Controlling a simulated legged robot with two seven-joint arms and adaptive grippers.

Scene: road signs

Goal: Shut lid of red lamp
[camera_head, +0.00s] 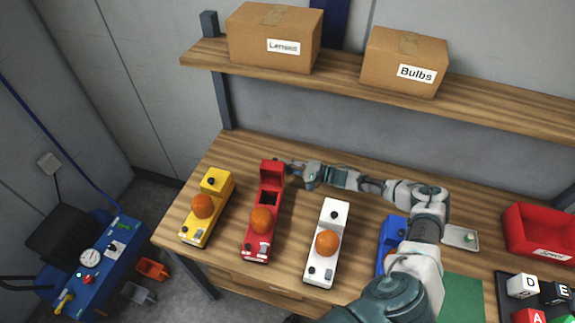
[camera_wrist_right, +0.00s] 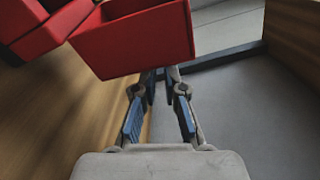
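The red lamp (camera_head: 255,242) stands on the workbench between the yellow and white lamps, with an orange dome on top. Its lid (camera_head: 271,172) stands up at the far end, and a dark open compartment (camera_head: 268,198) shows in front of it. My right gripper (camera_head: 287,167) is just right of the raised lid, close to its upper part; whether it touches is unclear. In the right wrist view, the red lid (camera_wrist_right: 140,38) fills the top, above and partly over the fingertips of my right gripper (camera_wrist_right: 162,78). The fingers look drawn together with nothing between them. My left gripper is out of view.
A yellow lamp (camera_head: 212,188), a white lamp (camera_head: 335,218) and a partly hidden blue lamp (camera_head: 390,240) stand on the bench (camera_head: 236,150). My right arm crosses above the bench's right half. A shelf (camera_head: 340,82) with two boxes overhangs the back. A red bin (camera_head: 540,240) is at right.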

